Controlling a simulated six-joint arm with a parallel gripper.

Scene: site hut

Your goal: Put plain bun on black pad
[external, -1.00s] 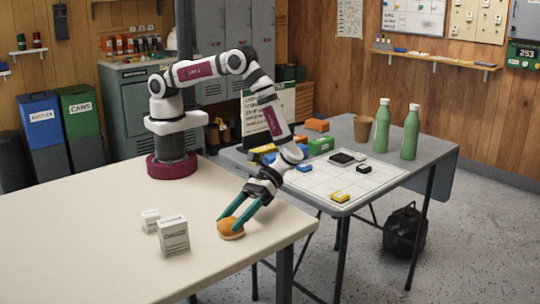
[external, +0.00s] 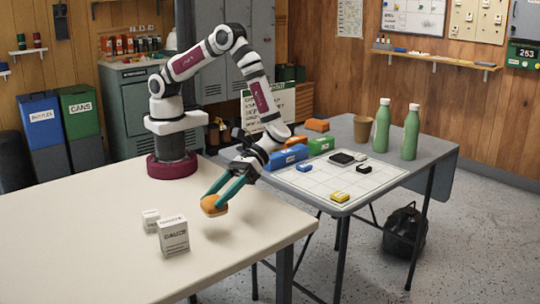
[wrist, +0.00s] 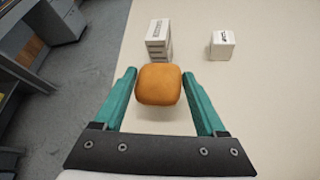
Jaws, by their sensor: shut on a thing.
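The plain bun (external: 212,207) is a rounded golden-brown piece. My gripper (external: 214,198) is shut on it, with a teal finger on each side, and holds it above the cream table (external: 100,215). In the wrist view the bun (wrist: 159,84) sits between the fingertips of my gripper (wrist: 160,78). A flat dark item (external: 341,158), which looks like the black pad, lies on the white gridded sheet (external: 318,182) on the grey table to the right, well away from my gripper. A smaller black item (external: 364,168) lies just right of it.
Two white boxes, a larger (external: 173,236) and a smaller (external: 151,220), stand left of the bun. Blue (external: 287,158), green (external: 320,146) and yellow (external: 340,197) items are on the grey table (external: 430,150). Two green bottles (external: 410,133) and a brown cup (external: 361,128) stand behind.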

